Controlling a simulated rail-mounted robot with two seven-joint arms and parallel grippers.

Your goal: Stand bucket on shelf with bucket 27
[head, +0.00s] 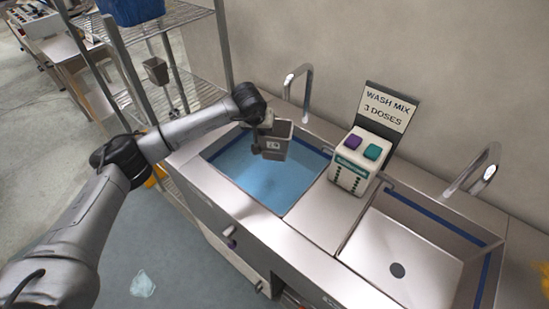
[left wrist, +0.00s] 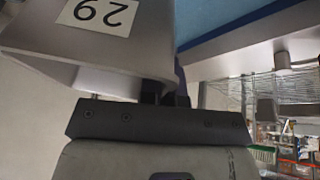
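A grey metal bucket (head: 276,144) hangs from my left gripper (head: 262,128) over the left sink basin. In the left wrist view the bucket (left wrist: 50,45) fills the upper left, with a white label that seems to read 29 upside down. The left gripper's dark fingertips (left wrist: 165,98) are shut at the bucket's rim. A similar small grey bucket (head: 156,71) stands on the wire shelf unit (head: 195,92) at upper left; its number is too small to read. My right gripper is not in view.
The left basin (head: 262,185) holds blue water; the right basin (head: 405,250) is empty. A dispenser (head: 356,160) with a "WASH MIX 3 DOSES" sign stands between them. Taps (head: 298,85) rise behind. A blue crate (head: 132,10) sits on a higher shelf.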

